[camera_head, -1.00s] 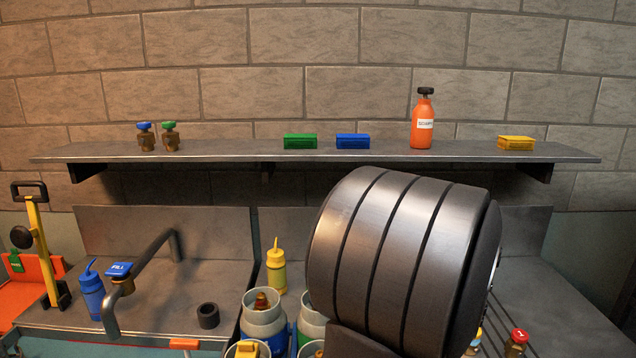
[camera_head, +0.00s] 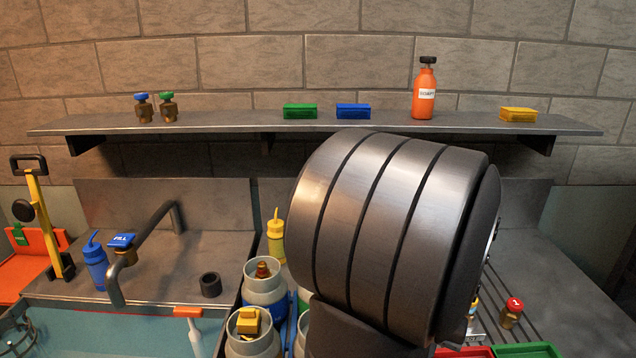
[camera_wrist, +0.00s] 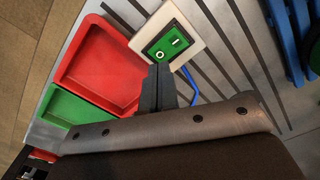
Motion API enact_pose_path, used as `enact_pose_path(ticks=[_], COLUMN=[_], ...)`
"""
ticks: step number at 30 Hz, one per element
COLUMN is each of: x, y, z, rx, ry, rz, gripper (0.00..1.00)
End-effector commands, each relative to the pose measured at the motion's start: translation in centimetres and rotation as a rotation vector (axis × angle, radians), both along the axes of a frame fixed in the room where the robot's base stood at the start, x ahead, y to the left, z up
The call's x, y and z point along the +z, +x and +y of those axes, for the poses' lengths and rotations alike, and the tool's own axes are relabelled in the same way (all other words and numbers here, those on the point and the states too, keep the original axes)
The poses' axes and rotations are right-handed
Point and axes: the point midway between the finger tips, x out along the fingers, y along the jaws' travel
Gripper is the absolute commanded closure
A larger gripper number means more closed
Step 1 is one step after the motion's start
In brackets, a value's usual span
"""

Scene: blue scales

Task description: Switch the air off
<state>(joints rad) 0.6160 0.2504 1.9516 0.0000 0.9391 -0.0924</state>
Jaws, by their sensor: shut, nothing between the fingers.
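A green rocker switch (camera_wrist: 168,46) sits in a cream plate (camera_wrist: 192,26) in the wrist view. It bears a round mark at its lower left end and a bar mark at its other end. My gripper (camera_wrist: 160,68) is shut and empty, with its dark fingertips just below the round-marked end in the picture. I cannot tell whether the tips touch the switch. In the head view my own arm fills the middle right, and neither the switch nor my fingers show there.
A red tray (camera_wrist: 100,62) and a green tray (camera_wrist: 68,108) lie left of the switch. A blue cable (camera_wrist: 190,82) runs beside my fingers. The head view shows grey canisters (camera_head: 264,282) left of my arm and a red-capped valve (camera_head: 511,312) to its right.

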Motion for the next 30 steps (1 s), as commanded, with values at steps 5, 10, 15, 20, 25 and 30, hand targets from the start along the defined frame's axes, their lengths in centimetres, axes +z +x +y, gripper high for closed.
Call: enact_pose_path(ticks=[5, 10, 15, 20, 25, 30], x=[1.5, 2.9, 3.7, 3.8, 3.8, 2.7], y=[0.0, 0.0, 0.0, 0.0, 0.0, 0.0], z=[0.0, 0.0, 0.0, 0.0, 0.0, 0.0], rx=[0.000, 0.000, 0.000, 0.000, 0.000, 0.000], ry=[-0.001, -0.001, 0.000, 0.000, 0.000, 0.001], rz=[-0.002, -0.002, 0.000, 0.001, 0.001, 0.003], gripper=[1.00, 1.00, 1.00, 1.00, 1.00, 1.00])
